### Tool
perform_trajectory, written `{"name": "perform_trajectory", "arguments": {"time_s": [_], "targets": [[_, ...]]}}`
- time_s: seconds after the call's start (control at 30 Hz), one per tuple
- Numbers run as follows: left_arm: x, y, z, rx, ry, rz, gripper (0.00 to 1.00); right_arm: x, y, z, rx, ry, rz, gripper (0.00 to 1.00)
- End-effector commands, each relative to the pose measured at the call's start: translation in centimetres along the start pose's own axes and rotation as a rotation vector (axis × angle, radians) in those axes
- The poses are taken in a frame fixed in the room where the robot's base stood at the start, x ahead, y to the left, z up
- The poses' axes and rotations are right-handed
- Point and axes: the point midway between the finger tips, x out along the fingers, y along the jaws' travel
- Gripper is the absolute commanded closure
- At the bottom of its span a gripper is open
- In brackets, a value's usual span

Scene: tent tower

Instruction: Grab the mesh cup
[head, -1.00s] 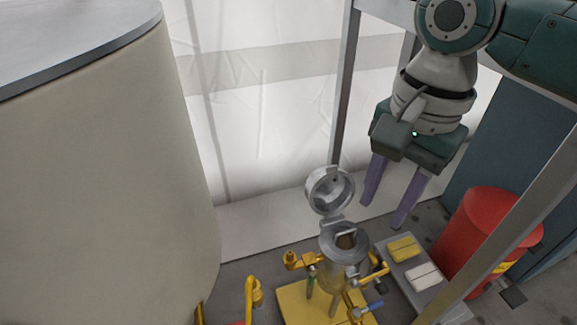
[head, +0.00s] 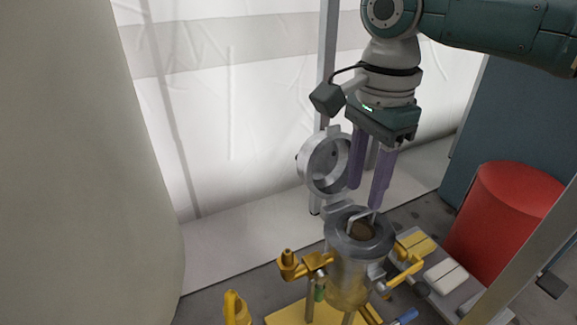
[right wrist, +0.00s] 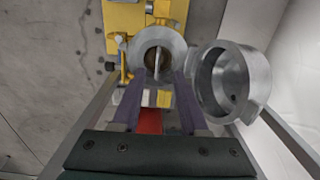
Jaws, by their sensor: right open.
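The mesh cup (head: 364,231) sits inside the open metal vessel (head: 345,262), with only its brownish inside and a thin upright handle (head: 351,219) showing. In the right wrist view the cup (right wrist: 151,61) shows as a dark round opening crossed by the handle. My right gripper (head: 367,196) points down just above the vessel mouth, its two purple fingers apart and empty. In the right wrist view the fingers (right wrist: 156,80) lie to either side of the handle's line. Whether they touch the handle cannot be told. My left gripper is out of view.
The vessel's round lid (head: 322,165) stands hinged open close beside my right fingers. Yellow valves (head: 290,265) surround the vessel. A red drum (head: 508,215) and a grey metal post (head: 535,250) stand at the right. A large beige tank (head: 80,180) fills the left.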

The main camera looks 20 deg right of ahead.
Motion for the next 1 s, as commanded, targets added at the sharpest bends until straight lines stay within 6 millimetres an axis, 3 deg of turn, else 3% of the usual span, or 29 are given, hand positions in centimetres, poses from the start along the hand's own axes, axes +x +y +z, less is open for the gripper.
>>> {"name": "perform_trajectory", "arguments": {"time_s": [0.3,0.6,1.0], "targets": [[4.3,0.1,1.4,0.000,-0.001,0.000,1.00,4.6,0.5,-0.5,-0.001,0.001,0.000,0.57],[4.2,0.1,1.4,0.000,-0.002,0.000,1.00,4.7,0.5,-0.5,-0.001,0.001,-0.001,0.58],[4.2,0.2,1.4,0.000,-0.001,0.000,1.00,4.7,0.5,-0.5,-0.002,0.001,-0.001,1.00]]}}
